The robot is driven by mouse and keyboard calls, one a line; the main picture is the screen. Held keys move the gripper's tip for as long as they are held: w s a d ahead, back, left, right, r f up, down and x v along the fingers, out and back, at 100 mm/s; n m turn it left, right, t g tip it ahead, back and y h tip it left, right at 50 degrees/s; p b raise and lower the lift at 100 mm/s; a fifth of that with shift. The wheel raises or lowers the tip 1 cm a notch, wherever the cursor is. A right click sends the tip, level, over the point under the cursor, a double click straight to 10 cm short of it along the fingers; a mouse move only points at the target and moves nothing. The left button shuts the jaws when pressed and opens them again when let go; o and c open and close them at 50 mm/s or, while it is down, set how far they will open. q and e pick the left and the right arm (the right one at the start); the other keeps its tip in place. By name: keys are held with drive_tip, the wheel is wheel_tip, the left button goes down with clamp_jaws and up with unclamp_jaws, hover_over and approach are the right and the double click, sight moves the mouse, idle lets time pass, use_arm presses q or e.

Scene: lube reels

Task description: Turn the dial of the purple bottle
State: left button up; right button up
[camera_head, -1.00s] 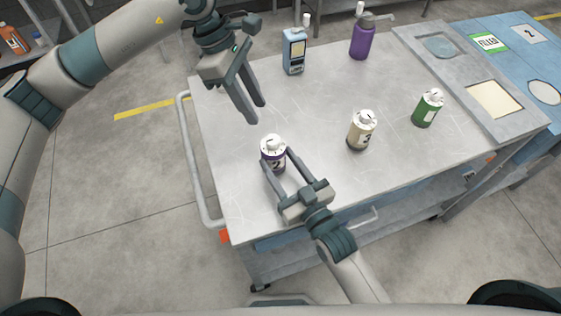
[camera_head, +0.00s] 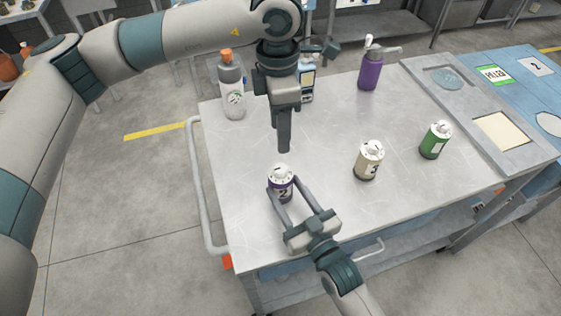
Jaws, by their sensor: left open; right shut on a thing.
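The purple bottle (camera_head: 281,188) stands upright at the left front of the metal table. It has a purple band, the number 2 and a white dial (camera_head: 281,173) on top. My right gripper (camera_head: 288,204) is shut on its body from the front. My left gripper (camera_head: 283,148) points straight down above and just behind the dial, apart from it. Its fingers overlap in this view, so the gap between them is hidden.
A cream bottle (camera_head: 368,163) marked 3 and a green bottle (camera_head: 435,141) stand to the right. A grey bottle with an orange cap (camera_head: 232,92), a blue container (camera_head: 307,82) and a purple spray bottle (camera_head: 370,72) stand behind. A grey tray (camera_head: 478,108) lies at the right.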

sight(280, 167)
idle(0.5)
use_arm(q)
drive_tip(key=shift+f, duration=5.95)
drive_tip(key=c, duration=1.1)
